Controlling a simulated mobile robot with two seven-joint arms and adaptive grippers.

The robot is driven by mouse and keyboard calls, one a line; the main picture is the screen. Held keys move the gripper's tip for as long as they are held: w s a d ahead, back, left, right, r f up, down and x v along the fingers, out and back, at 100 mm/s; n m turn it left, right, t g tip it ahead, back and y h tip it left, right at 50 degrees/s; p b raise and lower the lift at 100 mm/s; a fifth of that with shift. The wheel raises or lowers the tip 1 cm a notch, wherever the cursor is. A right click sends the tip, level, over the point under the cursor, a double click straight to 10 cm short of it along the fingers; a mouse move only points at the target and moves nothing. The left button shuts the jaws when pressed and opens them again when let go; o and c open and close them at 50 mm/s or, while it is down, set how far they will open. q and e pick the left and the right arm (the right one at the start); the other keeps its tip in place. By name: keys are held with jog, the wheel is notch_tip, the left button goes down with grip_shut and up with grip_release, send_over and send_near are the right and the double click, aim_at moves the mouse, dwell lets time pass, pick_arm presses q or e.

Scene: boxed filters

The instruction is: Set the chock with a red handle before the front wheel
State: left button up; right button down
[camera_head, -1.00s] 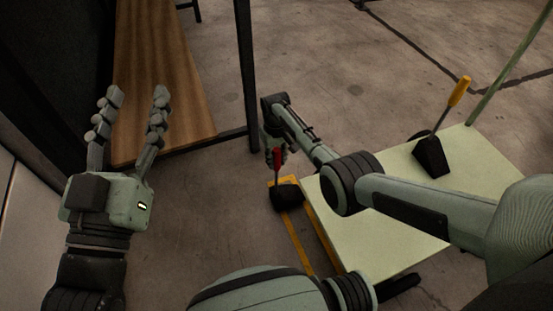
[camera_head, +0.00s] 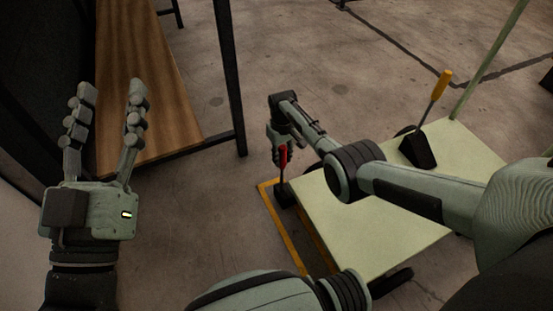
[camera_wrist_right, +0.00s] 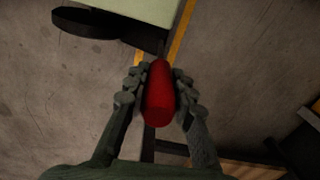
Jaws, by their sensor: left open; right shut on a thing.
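The chock with a red handle (camera_head: 283,155) has a dark body (camera_head: 285,195) close beside the left end of the pale green cart (camera_head: 375,235). My right gripper (camera_head: 279,148) is shut on the red handle. The handle also fills the middle of the right wrist view (camera_wrist_right: 160,95), between the fingers, and hides most of the chock body. I cannot tell whether the chock touches the floor. A dark wheel (camera_head: 391,283) shows under the cart's near side. My left gripper (camera_head: 106,100) is open and empty, fingers up, at the left.
A second dark chock with a yellow handle (camera_head: 418,150) stands on the cart's deck. A wooden bench (camera_head: 150,90) with dark legs stands at left. Clear concrete floor lies between the bench and the cart.

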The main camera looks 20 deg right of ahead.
jog(key=shift+w+d+r, duration=0.15)
jog(key=c, duration=1.3)
grip_release()
jog(key=shift+o, duration=0.5)
jog(key=shift+s+f, duration=0.2)
notch_tip(320, 180, up, 12)
jog(key=shift+w+r, duration=0.1)
jog(key=shift+r, duration=0.05)
